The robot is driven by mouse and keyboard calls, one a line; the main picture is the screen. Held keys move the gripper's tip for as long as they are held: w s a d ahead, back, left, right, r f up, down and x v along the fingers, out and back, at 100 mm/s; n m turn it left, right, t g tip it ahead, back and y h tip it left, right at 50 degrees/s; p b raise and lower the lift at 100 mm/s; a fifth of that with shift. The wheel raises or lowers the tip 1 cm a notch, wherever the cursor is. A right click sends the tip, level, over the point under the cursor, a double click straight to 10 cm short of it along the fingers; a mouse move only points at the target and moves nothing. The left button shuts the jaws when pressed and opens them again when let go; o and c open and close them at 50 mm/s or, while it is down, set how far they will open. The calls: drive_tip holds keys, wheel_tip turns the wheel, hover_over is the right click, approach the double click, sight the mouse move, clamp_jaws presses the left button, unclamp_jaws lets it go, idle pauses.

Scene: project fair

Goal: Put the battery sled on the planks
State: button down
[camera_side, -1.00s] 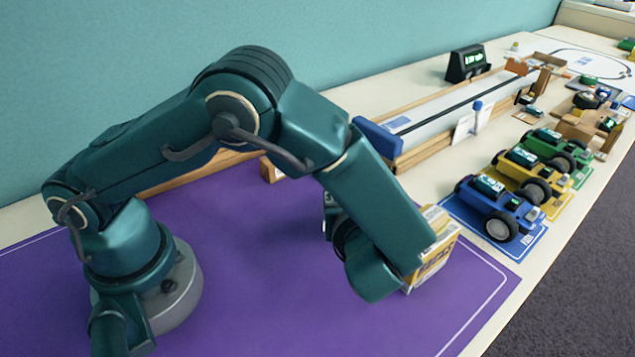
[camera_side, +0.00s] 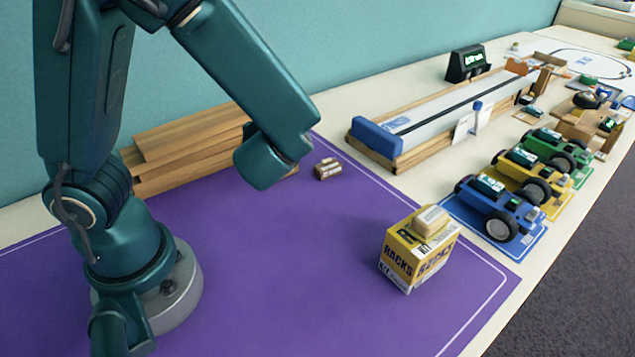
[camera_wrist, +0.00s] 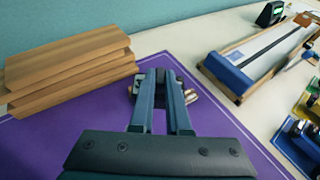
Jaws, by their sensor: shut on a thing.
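The battery sled (camera_side: 328,170) is a small brown holder with pale metallic parts, showing just right of my wrist in the side view. In the wrist view my gripper (camera_wrist: 163,78) is shut on the battery sled (camera_wrist: 190,95), whose ends stick out on both sides of the fingers. The forearm hides my fingers in the side view, and I cannot tell the sled's height above the mat. The planks (camera_side: 185,155) are a stack of brown boards at the back left. In the wrist view the planks (camera_wrist: 70,65) lie left of my gripper, apart from the sled.
A yellow box (camera_side: 408,255) with a pale block (camera_side: 431,221) on top stands on the purple mat (camera_side: 270,270) at the right. A long track (camera_side: 450,110) with a blue end block is behind it. Several toy cars stand at the right. The mat's middle is clear.

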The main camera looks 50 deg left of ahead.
drive_tip(key=s+a+r+n+g+y, duration=0.1)
drive_tip(key=s+a+r+n+g, duration=0.2)
drive_tip(key=a, duration=0.4)
drive_tip(key=s+a+r+n+g+y, duration=0.2)
drive_tip(key=s+a+g, duration=0.1)
drive_tip(key=a, duration=0.3)
drive_tip(key=s+a+r+n+g+h, duration=0.1)
drive_tip(key=s+a+r+n+g, duration=0.2)
drive_tip(key=s, duration=0.4)
drive_tip(key=s+a+r+n+g, duration=0.2)
drive_tip(key=s+a+n+g, duration=0.2)
drive_tip(key=s+a, duration=0.25)
hover_over(196, 128)
drive_tip(key=shift+g, duration=0.3)
wheel_tip(196, 128, down, 7)
drive_tip(key=shift+f, duration=2.15)
drive_tip(key=shift+f, duration=0.1)
drive_tip(key=c, duration=0.9)
unclamp_jaws()
